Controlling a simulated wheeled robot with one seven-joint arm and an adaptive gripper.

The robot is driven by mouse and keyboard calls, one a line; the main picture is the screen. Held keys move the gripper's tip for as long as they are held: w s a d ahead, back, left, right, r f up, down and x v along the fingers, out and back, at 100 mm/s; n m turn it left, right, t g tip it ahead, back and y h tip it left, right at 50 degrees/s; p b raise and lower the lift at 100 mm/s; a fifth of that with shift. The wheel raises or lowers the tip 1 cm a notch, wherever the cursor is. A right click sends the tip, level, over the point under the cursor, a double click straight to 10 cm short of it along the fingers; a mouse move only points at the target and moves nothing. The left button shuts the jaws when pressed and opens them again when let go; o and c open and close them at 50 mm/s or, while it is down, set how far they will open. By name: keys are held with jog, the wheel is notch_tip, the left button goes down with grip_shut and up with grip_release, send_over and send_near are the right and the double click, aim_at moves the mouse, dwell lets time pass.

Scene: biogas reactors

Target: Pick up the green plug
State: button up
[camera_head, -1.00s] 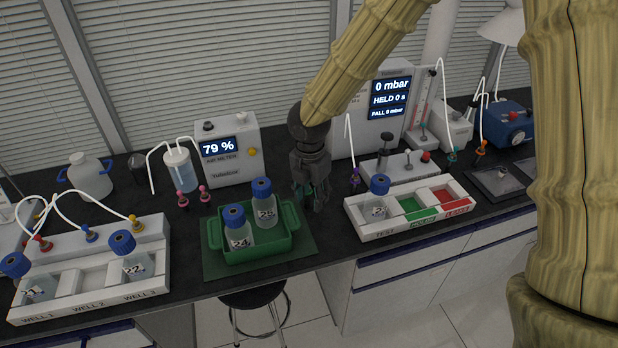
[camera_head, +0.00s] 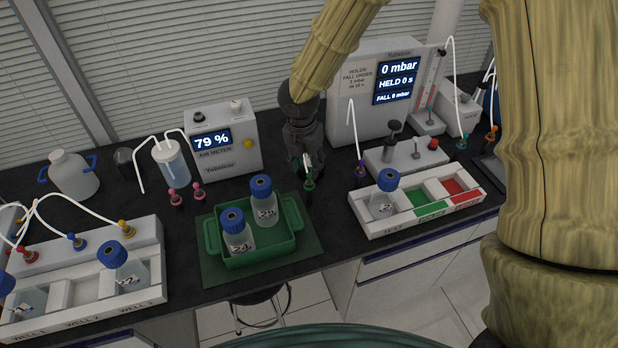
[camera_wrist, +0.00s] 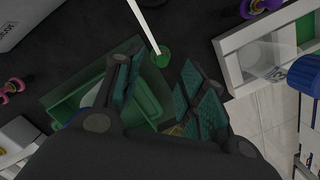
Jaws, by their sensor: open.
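The green plug (camera_head: 309,184) stands on the dark bench just right of the green tray, below my gripper. In the wrist view the green plug (camera_wrist: 161,58) shows as a round green top with a white tube rising from it. My gripper (camera_head: 305,165) is open and empty, above and close to the plug. In the wrist view the two teal-padded fingers of my gripper (camera_wrist: 160,78) are spread, with the plug beyond the gap between their tips. I cannot tell whether a finger touches it.
The green tray (camera_head: 213,238) with two blue-capped bottles is close on the left. The purple plug (camera_head: 360,172) and the white sorting tray (camera_head: 375,232) are to the right. The air meter (camera_head: 225,150) and pressure unit (camera_head: 350,115) stand behind. A narrow strip of bench around the plug is clear.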

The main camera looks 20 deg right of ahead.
aim_at(309, 174)
jog(key=shift+d+f+p, duration=0.2)
jog(key=shift+f+p, duration=0.4)
jog(key=shift+f, duration=0.25)
jog(key=shift+w+d+f+p, duration=0.15)
jog(key=shift+f+p, duration=0.1)
jog(key=shift+f, duration=0.65)
jog(key=shift+w+d+f+p, duration=0.1)
jog(key=shift+f+p, duration=0.1)
jog(key=shift+f, duration=0.7)
jog(key=shift+c, duration=0.2)
grip_shut()
